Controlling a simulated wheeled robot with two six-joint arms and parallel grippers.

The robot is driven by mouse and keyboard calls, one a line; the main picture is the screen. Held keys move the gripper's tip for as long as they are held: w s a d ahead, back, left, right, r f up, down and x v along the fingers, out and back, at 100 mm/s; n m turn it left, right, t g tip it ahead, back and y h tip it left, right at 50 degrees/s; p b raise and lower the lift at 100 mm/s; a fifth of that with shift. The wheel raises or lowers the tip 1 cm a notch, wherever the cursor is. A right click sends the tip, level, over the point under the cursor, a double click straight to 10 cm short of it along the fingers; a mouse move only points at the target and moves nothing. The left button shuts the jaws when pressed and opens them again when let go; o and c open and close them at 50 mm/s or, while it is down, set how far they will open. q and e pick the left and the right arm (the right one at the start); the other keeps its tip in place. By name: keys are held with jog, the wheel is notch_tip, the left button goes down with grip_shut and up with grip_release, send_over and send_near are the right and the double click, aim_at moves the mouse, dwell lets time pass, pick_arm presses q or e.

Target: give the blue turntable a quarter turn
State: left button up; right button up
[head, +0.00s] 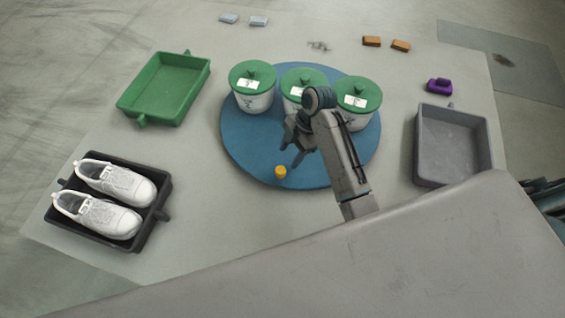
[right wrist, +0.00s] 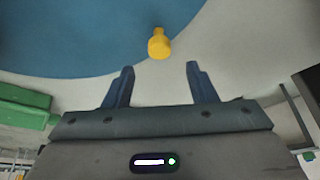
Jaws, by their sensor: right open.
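The blue turntable (head: 245,150) is a flat round disc in the middle of the table. A yellow knob (head: 280,172) stands near its front rim. Three white tubs with green lids stand on its far half: a left one (head: 253,102), a middle one (head: 290,103) partly behind my arm, and a right one (head: 357,117). My right gripper (head: 290,157) is open and empty over the disc, close to the knob. In the right wrist view the yellow knob (right wrist: 159,45) shows just beyond the gap between the fingertips (right wrist: 160,68), apart from both fingers. My left gripper is not in view.
A green tray (head: 127,103) is at the back left, and a dark tray (head: 166,187) with two white shoes (head: 97,213) at the front left. A grey bin (head: 453,150) and a purple item (head: 439,86) are on the right. Small orange blocks (head: 372,41) lie at the back.

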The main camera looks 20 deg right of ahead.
aim_at(282, 169)
jog(key=x, duration=0.7)
jog(key=shift+a+f, duration=0.1)
jog(key=shift+f, duration=0.1)
grip_shut()
jog(key=shift+p, duration=0.3)
